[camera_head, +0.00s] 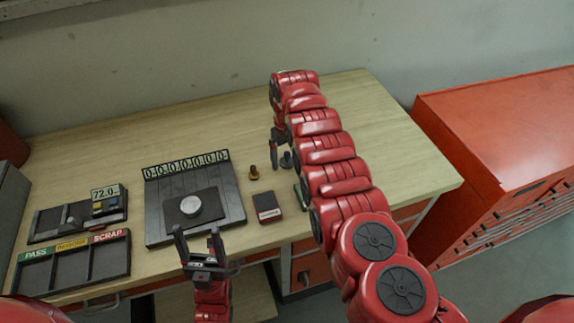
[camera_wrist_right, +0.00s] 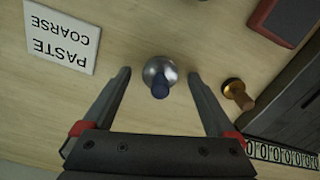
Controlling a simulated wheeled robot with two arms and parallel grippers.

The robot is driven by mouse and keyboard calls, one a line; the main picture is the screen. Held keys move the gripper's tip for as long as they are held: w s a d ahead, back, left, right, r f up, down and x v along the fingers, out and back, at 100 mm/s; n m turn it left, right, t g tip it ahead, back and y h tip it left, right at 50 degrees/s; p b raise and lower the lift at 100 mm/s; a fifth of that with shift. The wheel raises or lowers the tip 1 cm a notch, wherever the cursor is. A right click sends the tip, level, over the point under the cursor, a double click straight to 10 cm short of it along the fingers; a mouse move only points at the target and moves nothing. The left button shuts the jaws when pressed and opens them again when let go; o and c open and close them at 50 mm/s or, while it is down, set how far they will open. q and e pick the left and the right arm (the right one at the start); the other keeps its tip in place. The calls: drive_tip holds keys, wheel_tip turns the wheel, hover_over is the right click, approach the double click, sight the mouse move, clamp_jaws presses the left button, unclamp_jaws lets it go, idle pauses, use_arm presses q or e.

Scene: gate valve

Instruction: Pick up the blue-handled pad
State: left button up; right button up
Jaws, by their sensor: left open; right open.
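The blue-handled pad (camera_wrist_right: 161,82) has a round metallic body and a dark blue handle pointing toward the right wrist camera. It stands on the wooden bench, and in the head view (camera_head: 287,161) it is partly hidden by my right arm. My right gripper (camera_wrist_right: 159,73) is open, its two fingers on either side of the pad with a visible gap on each side. It also shows in the head view (camera_head: 281,158), pointing down. My left gripper (camera_head: 197,234) is open and empty near the bench's front edge, in front of the grey slatted board.
An amber-handled pad (camera_wrist_right: 238,93) stands beside the blue one. A white "PASTE COARSE" label (camera_wrist_right: 60,39) lies on the other side. A dark red-edged box (camera_head: 267,207), a slatted board with a round metal disc (camera_head: 190,207) and sorting trays (camera_head: 83,265) occupy the bench. The back is clear.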

drive_tip(key=shift+r, duration=0.1)
clamp_jaws()
idle(0.3)
